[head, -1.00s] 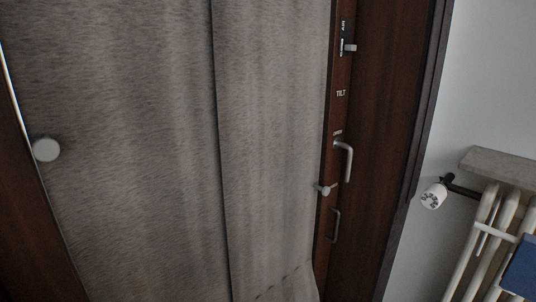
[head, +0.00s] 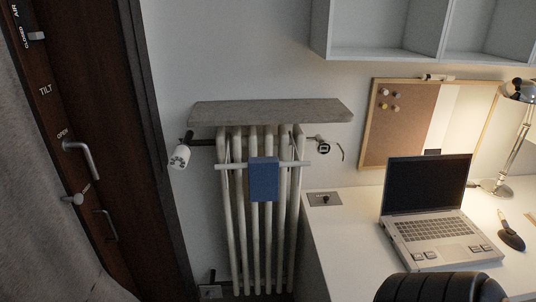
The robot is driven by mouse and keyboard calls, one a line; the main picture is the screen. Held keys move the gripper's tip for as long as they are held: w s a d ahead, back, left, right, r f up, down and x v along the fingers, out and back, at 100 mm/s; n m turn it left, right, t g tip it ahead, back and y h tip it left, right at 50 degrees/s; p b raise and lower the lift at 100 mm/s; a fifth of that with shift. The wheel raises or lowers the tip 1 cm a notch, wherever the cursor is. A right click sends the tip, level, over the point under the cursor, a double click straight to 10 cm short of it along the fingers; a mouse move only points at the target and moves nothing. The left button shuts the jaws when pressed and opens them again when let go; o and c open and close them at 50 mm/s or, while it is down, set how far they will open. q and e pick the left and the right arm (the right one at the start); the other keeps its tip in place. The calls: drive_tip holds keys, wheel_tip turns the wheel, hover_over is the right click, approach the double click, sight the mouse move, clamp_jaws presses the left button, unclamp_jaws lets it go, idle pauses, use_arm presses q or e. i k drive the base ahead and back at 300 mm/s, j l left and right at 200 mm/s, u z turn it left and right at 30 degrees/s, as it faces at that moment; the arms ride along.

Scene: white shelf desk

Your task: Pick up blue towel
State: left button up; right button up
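The blue towel (head: 264,179) hangs over a white rail (head: 232,166) on the front of a white radiator (head: 237,235), near the middle of the head view. It hangs straight and nothing covers it. Neither of my grippers shows in this view.
A white desk (head: 340,235) stands right of the radiator, with an open laptop (head: 430,195) and a lamp (head: 512,140) on it. A black padded chair (head: 440,288) is at the bottom right. A stone ledge (head: 270,112) juts out above the radiator. A dark door frame (head: 160,200) is on the left.

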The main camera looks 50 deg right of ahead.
sight(263, 172)
drive_tip(key=k+z, duration=0.1)
drive_tip(key=z, duration=1.45)
drive_tip(key=i+j+u, duration=0.3)
drive_tip(key=i, duration=0.45)
drive_tip(key=k+j, duration=0.05)
drive_tip(key=j, duration=0.05)
